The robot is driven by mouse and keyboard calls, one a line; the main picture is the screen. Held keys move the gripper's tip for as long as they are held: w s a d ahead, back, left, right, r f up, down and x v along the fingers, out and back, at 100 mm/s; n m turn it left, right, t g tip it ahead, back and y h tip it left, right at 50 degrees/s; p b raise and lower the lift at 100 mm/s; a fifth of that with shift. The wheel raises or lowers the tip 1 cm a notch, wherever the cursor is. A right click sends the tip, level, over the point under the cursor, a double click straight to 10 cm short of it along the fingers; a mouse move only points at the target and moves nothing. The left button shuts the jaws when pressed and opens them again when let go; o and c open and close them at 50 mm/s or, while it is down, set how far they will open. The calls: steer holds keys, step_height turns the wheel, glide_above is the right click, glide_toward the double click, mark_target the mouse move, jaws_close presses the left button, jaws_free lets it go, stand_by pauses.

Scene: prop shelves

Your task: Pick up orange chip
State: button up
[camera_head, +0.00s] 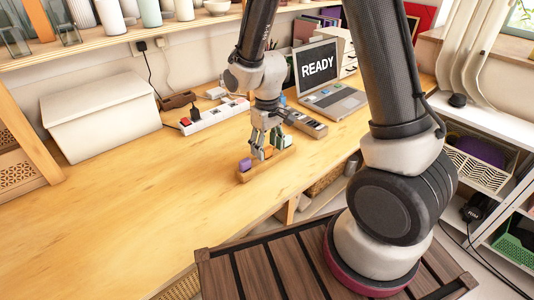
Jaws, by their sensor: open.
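A small wooden holder (247,177) lies on the wooden workbench near its front edge. A purple chip (245,164) stands at its left end. A small orange piece (268,151), likely the orange chip, shows at the middle of the holder, partly hidden by my gripper's fingers. A pale green piece (284,141) shows at the right end. My gripper (264,152) points down over the middle of the holder, open, with its fingertips close to the orange piece. I cannot tell whether they touch it.
A laptop (328,85) reading "READY" stands further back. A white box (100,115) stands at left. The bench's left front is clear.

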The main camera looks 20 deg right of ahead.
steer(key=shift+f, duration=0.6)
steer(key=c, duration=0.9)
steer(key=shift+o, duration=0.2)
